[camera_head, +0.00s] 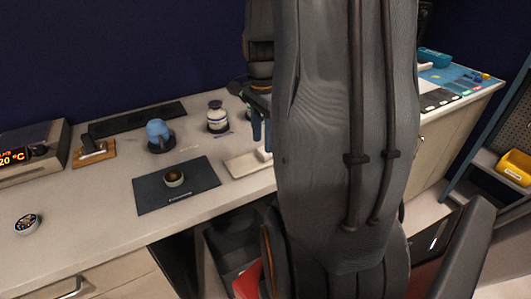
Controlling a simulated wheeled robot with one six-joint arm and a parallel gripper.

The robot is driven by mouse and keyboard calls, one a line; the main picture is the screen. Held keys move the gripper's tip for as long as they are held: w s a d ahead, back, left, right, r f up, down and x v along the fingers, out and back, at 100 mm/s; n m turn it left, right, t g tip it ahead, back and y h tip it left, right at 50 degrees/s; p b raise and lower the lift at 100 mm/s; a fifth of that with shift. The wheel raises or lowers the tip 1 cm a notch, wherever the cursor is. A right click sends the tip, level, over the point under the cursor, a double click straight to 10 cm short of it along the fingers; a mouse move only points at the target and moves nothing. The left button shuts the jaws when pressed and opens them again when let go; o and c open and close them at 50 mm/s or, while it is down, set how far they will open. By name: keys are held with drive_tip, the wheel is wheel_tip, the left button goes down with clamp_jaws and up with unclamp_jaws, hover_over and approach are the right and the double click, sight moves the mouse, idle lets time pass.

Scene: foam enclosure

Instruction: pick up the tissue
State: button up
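I cannot make out a tissue for certain. A small white thing (262,154) shows below my gripper, at the edge of a pale flat tray or pad (241,166), partly hidden by my arm. It may be the tissue, but it is too small to tell. My gripper (260,135) points down over the counter, just above this white thing. My arm covers part of the gripper, and whether the fingers are apart, or hold anything, is unclear.
The counter (75,220) holds a dark mat (150,193) with a small cup (174,177), a white jar (217,117), a blue rounded object (157,131) on a dark base, and a device with a lit display (18,156). The front left counter is mostly clear.

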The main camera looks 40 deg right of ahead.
sight(262, 152)
drive_tip(key=shift+a+f+p, duration=0.1)
drive_tip(key=shift+f+p, duration=0.3)
drive_tip(key=shift+f, duration=1.6)
drive_tip(key=c, duration=0.7)
drive_tip(key=shift+o, duration=0.2)
drive_tip(key=shift+r, duration=0.1)
wheel_tip(262, 152, up, 10)
drive_tip(key=b, duration=0.1)
drive_tip(key=shift+b, duration=0.35)
